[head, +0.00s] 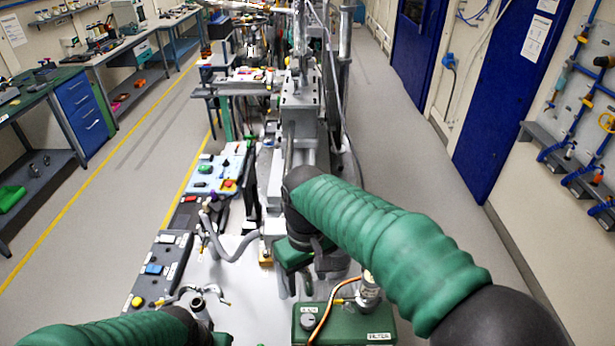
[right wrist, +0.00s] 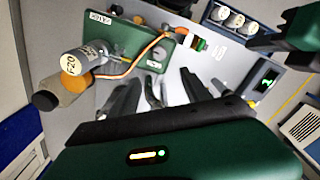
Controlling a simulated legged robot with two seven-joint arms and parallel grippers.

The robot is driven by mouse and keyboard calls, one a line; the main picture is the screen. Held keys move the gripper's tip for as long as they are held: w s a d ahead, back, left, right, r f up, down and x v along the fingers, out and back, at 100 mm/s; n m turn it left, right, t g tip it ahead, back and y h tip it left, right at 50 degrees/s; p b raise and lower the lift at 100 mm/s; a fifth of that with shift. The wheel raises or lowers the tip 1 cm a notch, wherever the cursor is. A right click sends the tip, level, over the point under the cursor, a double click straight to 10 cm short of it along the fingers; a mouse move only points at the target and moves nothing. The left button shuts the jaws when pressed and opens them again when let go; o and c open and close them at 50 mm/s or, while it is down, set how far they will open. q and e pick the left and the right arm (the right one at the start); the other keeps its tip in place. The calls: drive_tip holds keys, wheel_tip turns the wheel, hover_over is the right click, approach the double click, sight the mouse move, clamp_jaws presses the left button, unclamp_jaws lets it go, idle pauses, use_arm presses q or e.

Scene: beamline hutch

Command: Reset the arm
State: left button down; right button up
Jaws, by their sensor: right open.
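My right arm, in a ribbed green sleeve (head: 385,240), reaches in from the lower right of the head view. Its gripper (head: 297,287) points down over the pale bench, left of the green filter box. In the right wrist view the dark fingers of this gripper (right wrist: 155,92) stand apart with nothing between them. My left arm, also in a green sleeve (head: 110,332), lies along the bottom left edge of the head view. Its dark wrist shows, but its fingertips are hidden or cut off by the frame.
The green filter box (head: 343,322) with an orange hose and a small canister (head: 370,290) stands close right of my right gripper. A dark control panel (head: 160,268) and a grey hose (head: 225,238) lie to the left. Beamline equipment rises ahead. Floor aisles on both sides are clear.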

drive_tip(key=s+d+f+m+t+b, duration=0.1)
drive_tip(key=s+d+f+m+b, duration=0.2)
drive_tip(key=d+f, duration=0.6)
drive_tip(key=s+d+f+m+t+b, duration=0.1)
drive_tip(key=s+d+f+m+b, duration=0.2)
drive_tip(key=s+d+f, duration=0.5)
drive_tip(key=shift+s+d+f+m+t+b, duration=0.15)
drive_tip(key=shift+d+f+m+t+b, duration=0.3)
drive_tip(key=shift+d+f, duration=0.9)
drive_tip(key=shift+d+r, duration=0.15)
drive_tip(key=shift+d, duration=0.35)
drive_tip(key=shift+a, duration=0.25)
